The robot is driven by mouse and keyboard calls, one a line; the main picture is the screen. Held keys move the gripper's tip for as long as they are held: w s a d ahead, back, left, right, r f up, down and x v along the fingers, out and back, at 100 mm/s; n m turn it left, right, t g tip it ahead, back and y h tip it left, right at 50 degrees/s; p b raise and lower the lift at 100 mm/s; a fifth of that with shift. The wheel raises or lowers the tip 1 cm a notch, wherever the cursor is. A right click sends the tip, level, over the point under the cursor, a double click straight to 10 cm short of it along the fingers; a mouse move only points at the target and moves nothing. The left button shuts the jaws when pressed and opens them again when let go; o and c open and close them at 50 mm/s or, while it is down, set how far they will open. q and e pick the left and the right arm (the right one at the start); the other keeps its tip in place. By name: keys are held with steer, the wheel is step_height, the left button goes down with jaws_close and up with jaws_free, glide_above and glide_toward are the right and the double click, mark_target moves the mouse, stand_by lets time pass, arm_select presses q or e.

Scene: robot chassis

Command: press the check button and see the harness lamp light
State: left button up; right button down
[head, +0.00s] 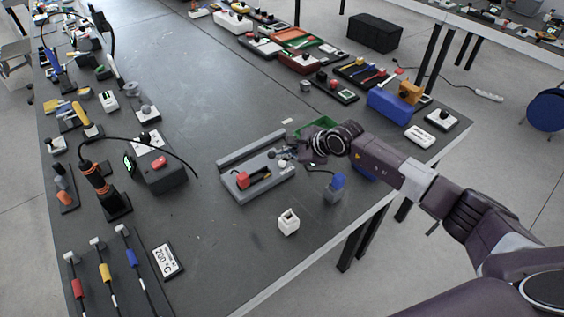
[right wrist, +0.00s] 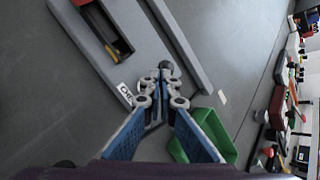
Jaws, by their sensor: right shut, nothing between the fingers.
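A grey fixture (head: 228,191) lies on the dark bench, with a red part (head: 242,179) and a black part in its slot. In the right wrist view the fixture (right wrist: 88,42) carries a white label (right wrist: 125,93) starting with "CHE". A dark round button (right wrist: 166,66) is just at my fingertips there; I cannot tell whether they touch it. My right gripper (head: 287,153) is over the right end of the fixture; in the wrist view the gripper (right wrist: 157,88) is shut and empty. I cannot make out a lit lamp. My left gripper is not in view.
A green bin (head: 318,124) stands behind my right gripper; it also shows in the wrist view (right wrist: 215,130). A blue-topped block (head: 335,184) and a white block (head: 288,222) stand in front. A box with a red button (head: 170,178) stands left. The bench's middle is clear.

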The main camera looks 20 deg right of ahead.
mark_target(283, 163)
steer(key=shift+f, duration=0.1)
stand_by(0.7)
steer(key=shift+f+b, duration=0.35)
steer(key=shift+b, duration=0.2)
steer(key=shift+f+b, duration=0.5)
stand_by(0.5)
steer(key=shift+r, duration=0.1)
steer(key=shift+r+p, duration=0.5)
steer(key=shift+r, duration=0.35)
steer(key=shift+r+p, duration=1.5)
steer(key=shift+r, duration=1.05)
